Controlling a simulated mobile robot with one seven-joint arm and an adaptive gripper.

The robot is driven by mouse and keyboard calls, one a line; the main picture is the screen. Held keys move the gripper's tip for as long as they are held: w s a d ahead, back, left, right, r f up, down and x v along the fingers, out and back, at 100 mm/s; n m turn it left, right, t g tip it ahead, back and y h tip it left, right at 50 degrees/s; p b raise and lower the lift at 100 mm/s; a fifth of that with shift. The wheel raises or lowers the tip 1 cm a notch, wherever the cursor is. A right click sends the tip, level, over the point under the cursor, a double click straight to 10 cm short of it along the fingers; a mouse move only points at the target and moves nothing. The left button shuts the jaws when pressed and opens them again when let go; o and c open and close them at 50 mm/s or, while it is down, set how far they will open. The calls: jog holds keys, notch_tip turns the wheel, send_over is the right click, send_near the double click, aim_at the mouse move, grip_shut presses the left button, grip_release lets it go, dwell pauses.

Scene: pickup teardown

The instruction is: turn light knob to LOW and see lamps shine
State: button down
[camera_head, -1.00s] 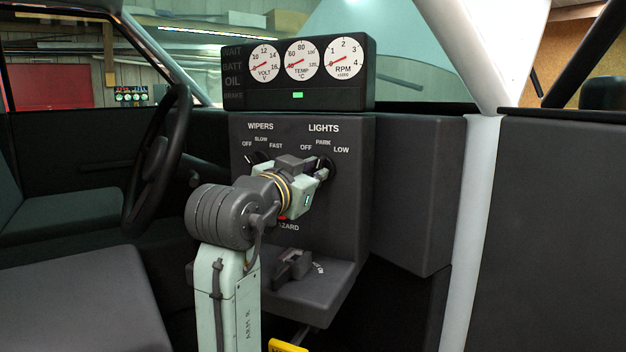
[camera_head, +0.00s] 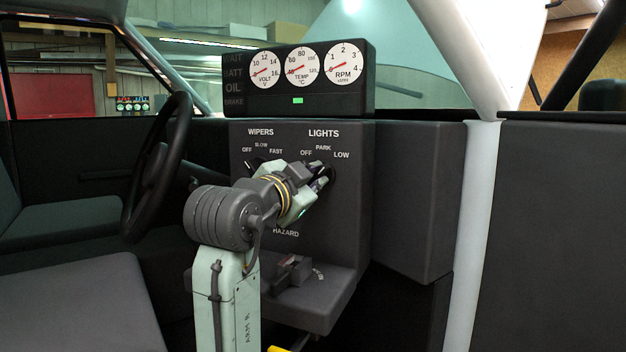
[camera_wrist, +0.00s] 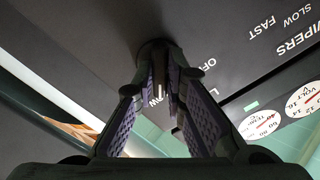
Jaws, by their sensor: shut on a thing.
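The light knob (camera_head: 332,172) is a dark round knob under the LIGHTS label on the grey dash panel (camera_head: 345,225). Its OFF, PARK and LOW marks show above it. My gripper (camera_head: 323,180) is at the knob, mostly covering it in the head view. In the wrist view my gripper's two purple-padded fingers (camera_wrist: 163,85) are shut on the dark knob (camera_wrist: 154,46). The fingers and my arm hide which mark the knob points to. No lamps can be made out in either view.
The wiper knob (camera_head: 254,163) is close to the left of my wrist. A gauge box (camera_head: 330,98) with a green light sits above the panel. The steering wheel (camera_head: 157,165) is at left. A console ledge with a lever (camera_head: 290,272) juts out below.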

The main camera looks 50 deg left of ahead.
jog(key=c, duration=1.6)
grip_release()
jog(key=shift+c, duration=0.2)
jog(key=shift+s, duration=0.1)
jog(key=v, duration=1.2)
